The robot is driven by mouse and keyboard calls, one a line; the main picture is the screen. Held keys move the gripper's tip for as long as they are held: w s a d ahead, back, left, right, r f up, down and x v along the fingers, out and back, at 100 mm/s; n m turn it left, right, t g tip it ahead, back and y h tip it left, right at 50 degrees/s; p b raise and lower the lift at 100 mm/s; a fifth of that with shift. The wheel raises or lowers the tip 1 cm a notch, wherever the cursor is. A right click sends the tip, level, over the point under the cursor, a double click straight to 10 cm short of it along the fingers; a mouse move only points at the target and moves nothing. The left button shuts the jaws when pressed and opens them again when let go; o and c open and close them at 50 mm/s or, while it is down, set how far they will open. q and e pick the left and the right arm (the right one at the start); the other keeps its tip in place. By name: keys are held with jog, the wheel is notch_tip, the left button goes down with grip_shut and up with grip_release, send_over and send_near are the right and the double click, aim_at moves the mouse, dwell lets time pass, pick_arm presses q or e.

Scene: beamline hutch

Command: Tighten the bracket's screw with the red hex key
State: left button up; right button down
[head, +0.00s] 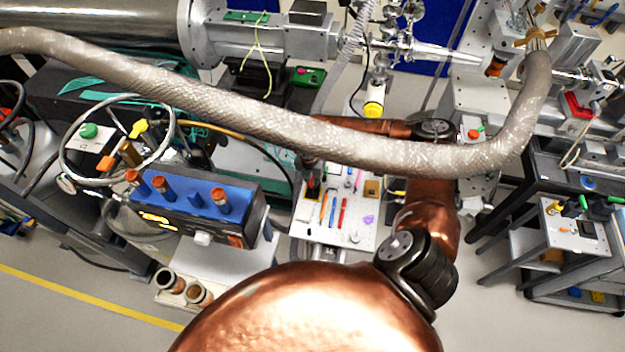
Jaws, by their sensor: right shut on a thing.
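My right arm, copper coloured, reaches over a pale tool board (305,235). My right gripper (312,178) is at the board's upper left, dark, small and partly covered by a thick braided hose. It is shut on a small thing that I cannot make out. On the board lie a slim red tool (343,212), a blue tool (333,211) and an orange tool (323,207), side by side below and right of the gripper. I cannot tell whether the red one is the hex key. I cannot pick out the bracket or its screw. My left gripper is not in view.
The braided hose (270,125) crosses the whole view above the board and my forearm. A blue-topped box (195,195) with orange-brown posts stands left. A dark cart (545,225) stands right. A yellow-ended part (373,109) is beyond the hose. Grey floor shows lower right.

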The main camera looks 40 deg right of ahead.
jog(key=shift+m, duration=0.4)
jog(key=m, duration=0.4)
jog(key=shift+g, duration=0.4)
jog(key=m+p, duration=0.1)
jog(key=m, duration=0.3)
jog(key=shift+f+g, duration=0.1)
jog(key=shift+g, duration=0.2)
